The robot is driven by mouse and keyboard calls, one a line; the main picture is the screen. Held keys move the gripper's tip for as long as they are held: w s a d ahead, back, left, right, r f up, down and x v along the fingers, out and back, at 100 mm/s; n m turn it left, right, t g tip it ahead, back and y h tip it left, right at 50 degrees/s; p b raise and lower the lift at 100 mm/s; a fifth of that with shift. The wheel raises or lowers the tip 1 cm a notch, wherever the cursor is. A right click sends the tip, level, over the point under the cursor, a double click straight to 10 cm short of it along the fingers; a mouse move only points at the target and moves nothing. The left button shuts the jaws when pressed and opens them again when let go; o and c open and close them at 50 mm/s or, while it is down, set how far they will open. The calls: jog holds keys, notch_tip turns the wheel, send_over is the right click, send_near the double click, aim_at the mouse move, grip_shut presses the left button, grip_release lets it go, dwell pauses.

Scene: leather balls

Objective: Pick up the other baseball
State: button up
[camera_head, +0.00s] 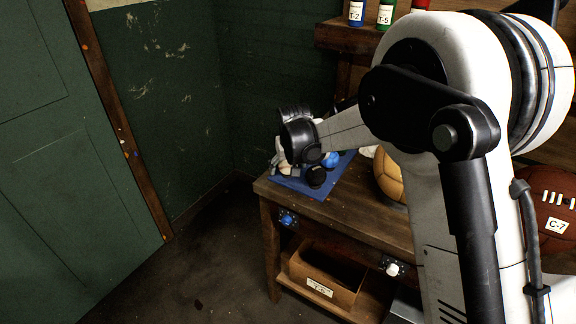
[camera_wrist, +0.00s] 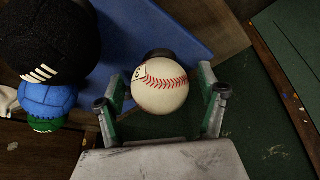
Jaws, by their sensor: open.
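A white baseball (camera_wrist: 160,88) with red stitching shows in the wrist view. It lies between the two fingers of my gripper (camera_wrist: 163,108). The fingers are spread, with gaps on both sides of the ball, and I cannot tell how far in depth it is from them. A dark round thing shows partly behind the ball.
A blue mat (camera_head: 318,185) lies on the wooden table (camera_head: 350,212). A black ball (camera_wrist: 45,40) and a blue ball (camera_wrist: 47,97) are left of the baseball in the wrist view. A tan ball (camera_head: 391,178) and a brown football (camera_head: 548,205) are to the right in the head view.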

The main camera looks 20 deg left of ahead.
jog(key=shift+c, duration=0.4)
jog(key=c, duration=1.3)
jog(key=shift+r, duration=0.1)
